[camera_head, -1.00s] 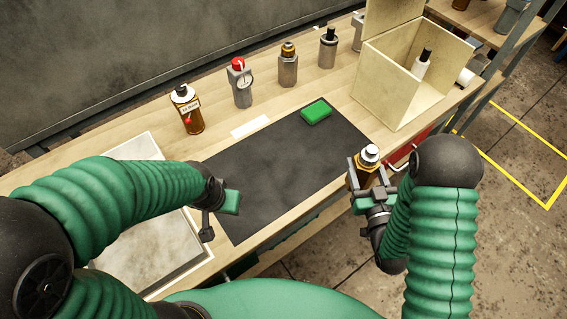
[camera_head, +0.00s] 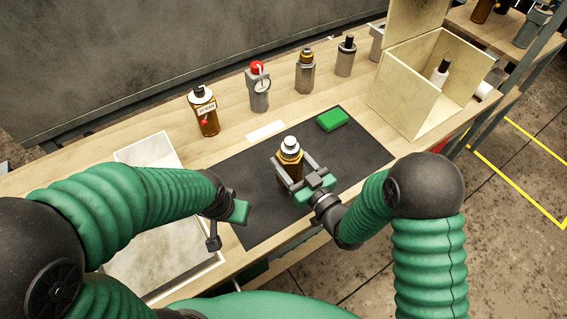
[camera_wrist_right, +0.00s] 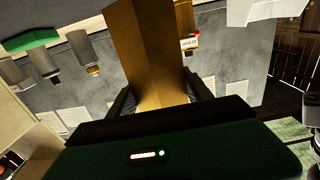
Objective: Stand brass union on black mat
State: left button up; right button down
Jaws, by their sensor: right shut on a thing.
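In the right wrist view, the union's brass body (camera_wrist_right: 150,50) fills the space between the fingers. My left gripper (camera_head: 226,226) is over the mat's left edge, with nothing visible in it; its finger opening is unclear.
A green block (camera_head: 332,120) lies on the mat's back right. An open box (camera_head: 400,103) stands right. A pale tray (camera_head: 148,150) is left. The mat's back left is clear.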

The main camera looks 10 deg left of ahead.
jog(key=shift+w+a, duration=0.3)
jog(key=shift+a, duration=0.45)
notch_tip(320, 180, down, 3)
jog(key=shift+d+f+b, duration=0.15)
jog(key=shift+f+b, duration=0.05)
jog(key=shift+b, duration=0.1)
jog(key=shift+w, duration=0.1)
jog(key=shift+a, duration=0.2)
jog(key=shift+c, duration=2.2)
grip_release()
jog(key=shift+f, duration=0.2)
jog(key=shift+d, duration=0.15)
